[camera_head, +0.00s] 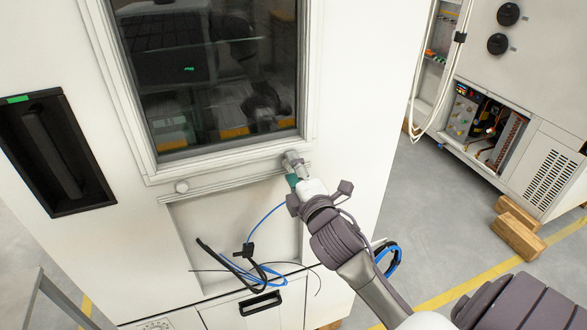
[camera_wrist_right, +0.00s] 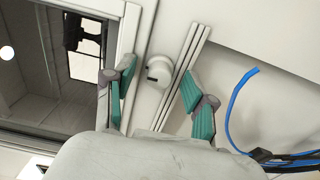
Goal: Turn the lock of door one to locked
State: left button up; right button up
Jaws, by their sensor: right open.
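The white door (camera_head: 350,90) has a dark window and a black recessed handle (camera_head: 50,150) at left with a green label. A round white lock knob (camera_wrist_right: 159,69) with a small dark slot shows in the right wrist view, beside the window frame. My right gripper (camera_head: 293,168) is at the lower right corner of the window frame in the head view, where it hides most of the knob area. In the wrist view my right gripper (camera_wrist_right: 158,80) is open, its green-padded fingers either side of the knob, with visible gaps. My left gripper is out of view.
Blue and black cables (camera_head: 250,268) hang from a recessed panel below. Another machine (camera_head: 520,110) and wooden blocks (camera_head: 518,235) stand at right; grey floor lies between.

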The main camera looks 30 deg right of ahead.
grip_shut()
jog(key=shift+m, duration=0.3)
jog(key=m+p, duration=0.1)
jog(key=m, duration=0.3)
jog(key=shift+m+p, duration=2.3)
jog(key=shift+m, duration=4.3)
